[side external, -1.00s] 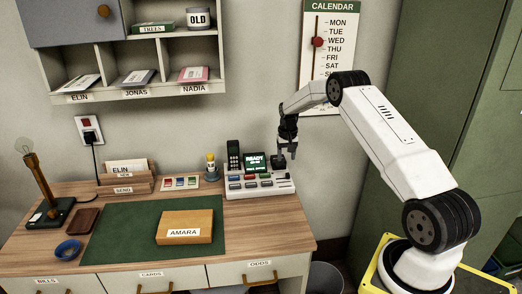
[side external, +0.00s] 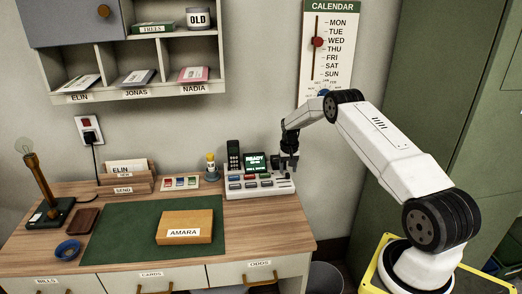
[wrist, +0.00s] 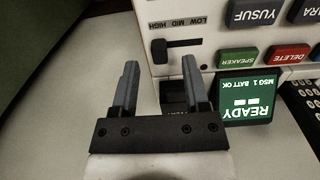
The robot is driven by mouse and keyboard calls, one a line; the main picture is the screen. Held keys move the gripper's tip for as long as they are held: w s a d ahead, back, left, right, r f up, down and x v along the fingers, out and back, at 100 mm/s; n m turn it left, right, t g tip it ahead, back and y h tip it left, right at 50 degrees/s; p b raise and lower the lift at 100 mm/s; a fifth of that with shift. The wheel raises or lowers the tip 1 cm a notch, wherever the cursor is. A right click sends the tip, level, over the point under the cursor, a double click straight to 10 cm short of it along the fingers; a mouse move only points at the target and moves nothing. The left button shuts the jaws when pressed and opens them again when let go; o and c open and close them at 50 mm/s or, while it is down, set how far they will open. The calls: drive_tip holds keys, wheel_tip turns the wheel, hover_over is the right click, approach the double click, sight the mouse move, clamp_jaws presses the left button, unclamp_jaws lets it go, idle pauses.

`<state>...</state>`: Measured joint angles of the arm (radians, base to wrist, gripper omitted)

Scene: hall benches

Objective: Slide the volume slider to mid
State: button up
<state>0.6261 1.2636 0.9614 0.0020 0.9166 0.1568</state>
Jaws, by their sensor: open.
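The volume slider is a dark knob (wrist: 159,51) in a short slot on the white desk unit (side external: 262,187). In the wrist view the knob is at the slot's left end, beside the HIGH label; MID and LOW are further right. My gripper (wrist: 160,66) is open, its two fingers spread to either side of the knob's line, with the knob just beyond the fingertips in the picture. I cannot tell whether they touch the unit. In the side view my gripper (side external: 289,166) is over the unit's right back corner and hides the slider.
The unit has a lit READY screen (wrist: 246,101), coloured buttons such as green SPEAKER (wrist: 237,57) and red DELETE (wrist: 289,54), and a handset (side external: 234,154). A glue bottle (side external: 211,167) stands left of it. The wall is close behind.

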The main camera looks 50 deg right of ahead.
drive_tip(key=shift+f, duration=1.15)
clamp_jaws()
idle(0.7)
